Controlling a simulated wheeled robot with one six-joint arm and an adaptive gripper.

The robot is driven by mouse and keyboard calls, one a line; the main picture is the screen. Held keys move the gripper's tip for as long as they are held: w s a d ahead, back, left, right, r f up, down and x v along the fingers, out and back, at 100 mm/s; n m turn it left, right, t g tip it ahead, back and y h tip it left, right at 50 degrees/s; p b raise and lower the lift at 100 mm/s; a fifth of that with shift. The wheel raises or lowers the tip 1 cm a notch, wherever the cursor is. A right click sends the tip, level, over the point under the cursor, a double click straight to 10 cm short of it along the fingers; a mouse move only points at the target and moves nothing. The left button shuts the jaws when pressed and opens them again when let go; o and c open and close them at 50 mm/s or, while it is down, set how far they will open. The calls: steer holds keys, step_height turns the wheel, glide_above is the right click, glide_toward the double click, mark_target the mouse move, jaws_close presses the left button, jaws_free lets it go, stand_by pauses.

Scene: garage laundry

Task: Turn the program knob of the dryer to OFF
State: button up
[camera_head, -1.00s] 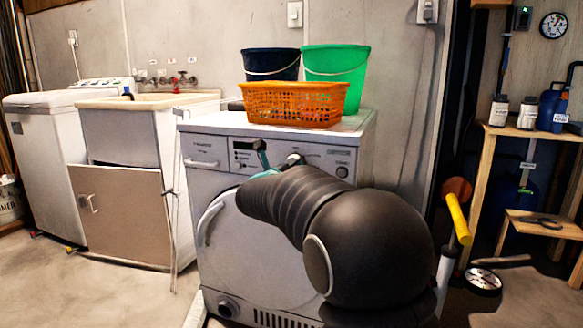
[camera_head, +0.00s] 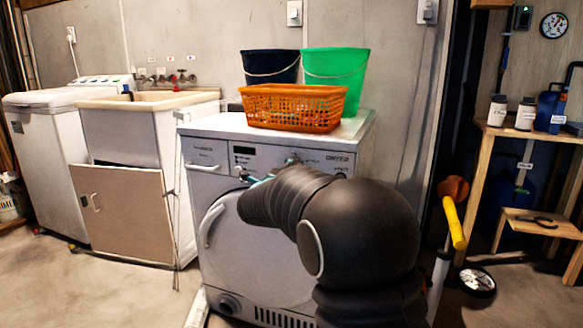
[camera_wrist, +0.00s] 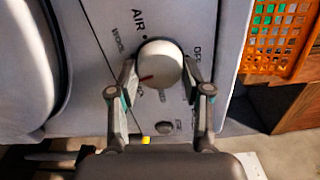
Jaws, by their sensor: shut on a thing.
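The dryer (camera_head: 255,250) is a white front-loader with its control panel along the top front. In the wrist view its program knob (camera_wrist: 161,64) is round and pale, with a red mark pointing to the lower left. Printed words ring the knob: AIR above it, and what looks like OFF at its upper right, away from the mark. My gripper (camera_wrist: 160,78) has one finger on each side of the knob and is shut on it. In the head view my arm hides most of the gripper and part of the panel.
On the dryer stand an orange basket (camera_head: 293,108), a dark blue bucket (camera_head: 270,66) and a green bucket (camera_head: 336,75). A sink cabinet (camera_head: 125,210) is at the left. A wooden bench (camera_head: 485,170) is at the right. Clear floor lies at the front left.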

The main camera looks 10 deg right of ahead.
steer(key=shift+w+a+r+n+p, duration=0.1)
steer(key=shift+n+p, duration=2.15)
steer(key=shift+n, duration=6.05)
steer(key=shift+w+a+n+p, duration=0.1)
steer(key=shift+n+p, duration=2.1)
steer(key=shift+n, duration=6.1)
steer(key=o, duration=1.2)
steer(key=shift+c, duration=0.2)
